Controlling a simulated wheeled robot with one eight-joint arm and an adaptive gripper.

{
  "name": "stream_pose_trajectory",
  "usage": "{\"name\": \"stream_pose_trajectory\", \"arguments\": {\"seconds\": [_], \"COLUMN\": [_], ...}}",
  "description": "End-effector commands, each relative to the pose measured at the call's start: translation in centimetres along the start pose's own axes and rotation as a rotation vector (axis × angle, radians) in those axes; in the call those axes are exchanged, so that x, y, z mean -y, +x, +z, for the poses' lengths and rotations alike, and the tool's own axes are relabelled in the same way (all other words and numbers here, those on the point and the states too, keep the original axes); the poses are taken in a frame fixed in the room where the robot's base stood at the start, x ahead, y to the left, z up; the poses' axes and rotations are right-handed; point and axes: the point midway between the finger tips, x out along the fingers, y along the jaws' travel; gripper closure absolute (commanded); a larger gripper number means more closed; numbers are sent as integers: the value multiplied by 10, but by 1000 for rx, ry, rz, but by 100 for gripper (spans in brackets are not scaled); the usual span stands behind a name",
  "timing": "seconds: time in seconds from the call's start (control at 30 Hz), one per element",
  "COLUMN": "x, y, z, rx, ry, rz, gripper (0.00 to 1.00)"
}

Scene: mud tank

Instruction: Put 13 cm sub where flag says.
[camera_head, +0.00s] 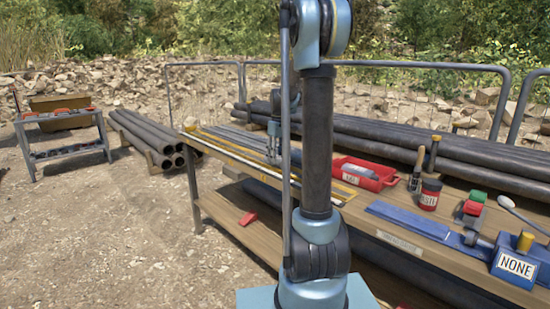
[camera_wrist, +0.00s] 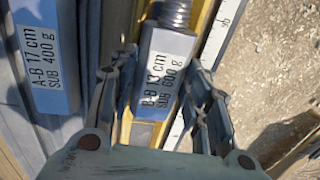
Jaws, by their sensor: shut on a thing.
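In the head view my gripper (camera_head: 274,150) is over the left part of the bench; the sub is too small to make out there. A 17 cm sub (camera_wrist: 45,55) labelled "A-B" lies to the left in the wrist view.
The bench (camera_head: 235,215) also carries a red tray (camera_head: 365,175), a red can (camera_head: 429,194), a brush (camera_head: 417,170) and a blue strip (camera_head: 410,220). Dark pipes (camera_head: 400,133) lie along its back. A small rack (camera_head: 62,140) stands on open gravel at the left.

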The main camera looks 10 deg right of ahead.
Motion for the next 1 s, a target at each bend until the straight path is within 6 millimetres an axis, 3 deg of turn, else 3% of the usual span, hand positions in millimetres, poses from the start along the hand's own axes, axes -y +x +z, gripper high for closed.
{"name": "stream_pose_trajectory", "arguments": {"seconds": [0.43,0.47,0.53,0.8,0.87,1.0], "x": [0,0,0,0,0,0], "y": [3,3,3,3,4,4], "z": [0,0,0,0,0,0], "rx": [0,0,0,0,0,0], "ry": [0,0,0,-1,-1,-1], "rz": [0,0,0,0,0,0], "gripper": [100,49,34,33,20,19]}}
